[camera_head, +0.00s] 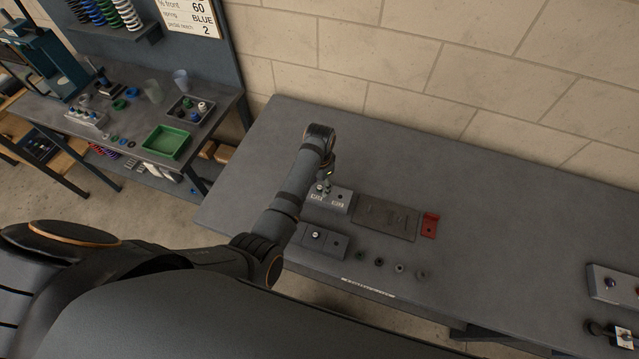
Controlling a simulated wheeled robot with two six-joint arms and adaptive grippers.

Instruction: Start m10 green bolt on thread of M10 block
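My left arm comes in from the left, and its gripper (325,182) points down just over a light grey block (341,203) with white labels on its front. This looks like the thread block, but the labels are too small to read. The fingers are small and partly hidden by my wrist, so I cannot tell whether they are open or shut. A small bright metal part shows at the fingertips by the block's top. No green bolt can be made out. My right gripper is not in view.
A dark flat plate (386,217) and a red bracket (430,225) lie right of the block. A grey block with a bolt (325,241) and several small round parts (379,262) sit nearer. A side bench holds a green tray (166,142). The table's right middle is clear.

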